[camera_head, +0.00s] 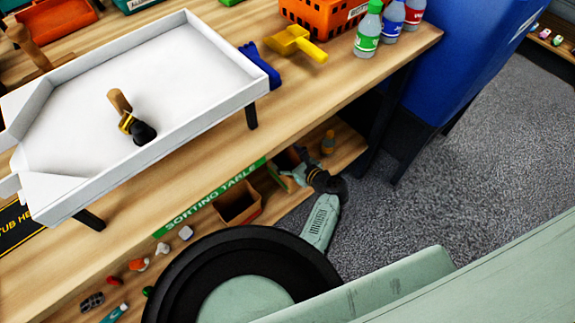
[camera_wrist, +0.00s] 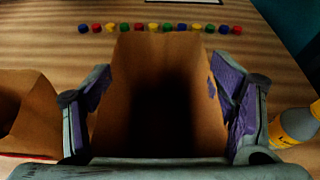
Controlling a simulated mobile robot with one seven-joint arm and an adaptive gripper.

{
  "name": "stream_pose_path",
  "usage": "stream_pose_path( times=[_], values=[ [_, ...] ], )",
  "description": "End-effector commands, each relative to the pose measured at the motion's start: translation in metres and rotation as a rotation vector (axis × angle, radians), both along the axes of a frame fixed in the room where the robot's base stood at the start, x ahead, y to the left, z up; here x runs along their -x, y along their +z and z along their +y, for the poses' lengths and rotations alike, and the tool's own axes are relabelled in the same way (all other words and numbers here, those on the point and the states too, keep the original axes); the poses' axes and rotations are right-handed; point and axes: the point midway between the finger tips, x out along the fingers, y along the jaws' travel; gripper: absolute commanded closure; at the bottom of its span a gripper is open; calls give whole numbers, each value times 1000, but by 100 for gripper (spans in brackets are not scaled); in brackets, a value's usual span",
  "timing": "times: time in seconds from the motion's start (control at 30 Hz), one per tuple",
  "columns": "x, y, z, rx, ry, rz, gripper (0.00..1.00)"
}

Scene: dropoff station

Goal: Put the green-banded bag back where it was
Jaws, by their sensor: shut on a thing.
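My gripper (camera_head: 300,168) is at the lower shelf under the sorting table. In the wrist view my gripper (camera_wrist: 165,95) is shut on an open-topped brown bag (camera_wrist: 151,62), with a purple-padded finger against each side. The bag's inside is dark and I see no contents. Its outer front is hidden, so I cannot clearly make out its green band. I cannot tell whether its base touches the shelf. A second open brown bag (camera_head: 238,203) stands to the left, also in the wrist view (camera_wrist: 28,118), where a red strip shows low on it.
A yellow and grey bottle (camera_wrist: 297,126) stands close on the right, also in the head view (camera_head: 328,143). The sorting table (camera_head: 345,72) overhangs the shelf. A table leg (camera_head: 385,105) and blue bin (camera_head: 440,60) stand at right.

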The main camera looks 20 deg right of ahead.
Motion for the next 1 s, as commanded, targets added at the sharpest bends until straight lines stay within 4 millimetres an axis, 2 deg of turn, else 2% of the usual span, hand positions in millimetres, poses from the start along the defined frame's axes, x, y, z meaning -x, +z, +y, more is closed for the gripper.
stream_pose_path(
  times=[0.03, 0.13, 0.6, 0.63, 0.9, 1.0],
  values=[
    [2, -18, 0, -1, -1, 3, 51],
    [2, -30, 0, 0, 0, 3, 51],
    [2, -34, 0, -2, -1, 4, 51],
    [2, -33, 0, -1, -1, 3, 21],
    [2, -33, 0, -1, -1, 3, 3],
    [2, -33, 0, -1, -1, 3, 3]
  ],
)
